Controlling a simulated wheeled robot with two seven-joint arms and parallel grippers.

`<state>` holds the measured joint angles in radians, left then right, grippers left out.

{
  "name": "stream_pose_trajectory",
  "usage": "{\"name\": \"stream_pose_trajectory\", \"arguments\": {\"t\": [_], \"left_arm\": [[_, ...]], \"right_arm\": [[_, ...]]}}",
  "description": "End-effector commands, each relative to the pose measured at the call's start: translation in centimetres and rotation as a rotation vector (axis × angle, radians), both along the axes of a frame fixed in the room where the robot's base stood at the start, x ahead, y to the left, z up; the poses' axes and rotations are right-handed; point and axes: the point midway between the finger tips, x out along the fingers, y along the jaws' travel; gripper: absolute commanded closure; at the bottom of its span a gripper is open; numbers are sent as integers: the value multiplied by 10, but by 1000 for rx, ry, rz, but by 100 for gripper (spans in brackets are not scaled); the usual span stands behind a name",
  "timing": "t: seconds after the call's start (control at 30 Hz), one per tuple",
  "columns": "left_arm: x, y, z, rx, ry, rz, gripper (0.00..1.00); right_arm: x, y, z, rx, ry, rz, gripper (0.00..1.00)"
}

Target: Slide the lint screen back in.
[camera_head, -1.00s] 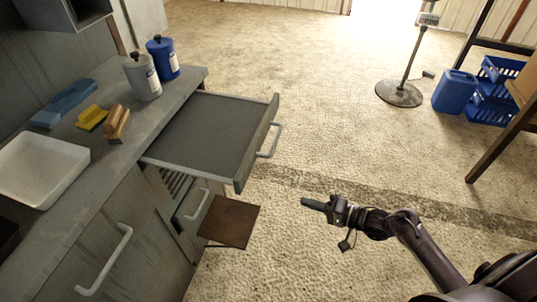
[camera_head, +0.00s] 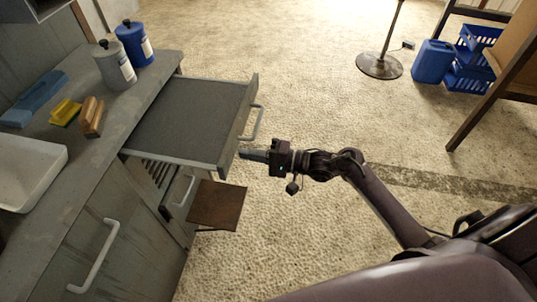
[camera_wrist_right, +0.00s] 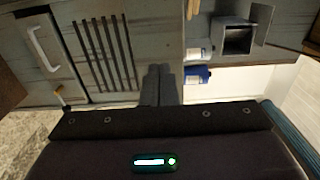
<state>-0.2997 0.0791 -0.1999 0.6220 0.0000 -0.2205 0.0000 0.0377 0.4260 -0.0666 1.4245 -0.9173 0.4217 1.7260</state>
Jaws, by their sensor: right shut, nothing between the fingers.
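The lint screen (camera_head: 190,118) appears to be the flat grey drawer-like tray standing far out of the grey cabinet, with a front panel and a pale bar handle (camera_head: 252,123). My right gripper (camera_head: 247,154) is shut and empty. Its fingertips overlap the outer face of the front panel, below the handle, in the head view; I cannot tell whether they touch it. My left gripper is out of view.
A brown flap (camera_head: 217,205) juts out below the tray. The counter (camera_head: 90,165) holds a white basin (camera_head: 30,175), a wooden brush (camera_head: 91,118), a yellow sponge (camera_head: 65,112) and two bottles (camera_head: 115,65). A stand base (camera_head: 379,66) is at the back; the floor between is open.

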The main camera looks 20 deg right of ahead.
Motion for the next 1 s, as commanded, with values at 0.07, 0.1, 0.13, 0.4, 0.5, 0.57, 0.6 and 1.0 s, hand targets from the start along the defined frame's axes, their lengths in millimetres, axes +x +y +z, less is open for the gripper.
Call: {"name": "stream_pose_trajectory", "arguments": {"t": [0.07,0.1,0.13,0.4,0.5,0.57,0.6,1.0], "left_arm": [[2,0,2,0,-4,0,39],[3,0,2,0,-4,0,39],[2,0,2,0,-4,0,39],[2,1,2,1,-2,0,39],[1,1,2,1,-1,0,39],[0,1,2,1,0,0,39],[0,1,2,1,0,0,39],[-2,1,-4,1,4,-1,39]], "right_arm": [[5,7,0,1,0,0,100],[6,9,0,0,0,0,100],[7,10,0,-1,-1,-1,100],[9,13,-1,-1,0,-2,100],[9,13,-1,-1,0,-1,100],[9,13,0,-1,0,-1,100],[9,14,0,-1,1,-1,100],[45,67,1,5,-3,1,100]]}}
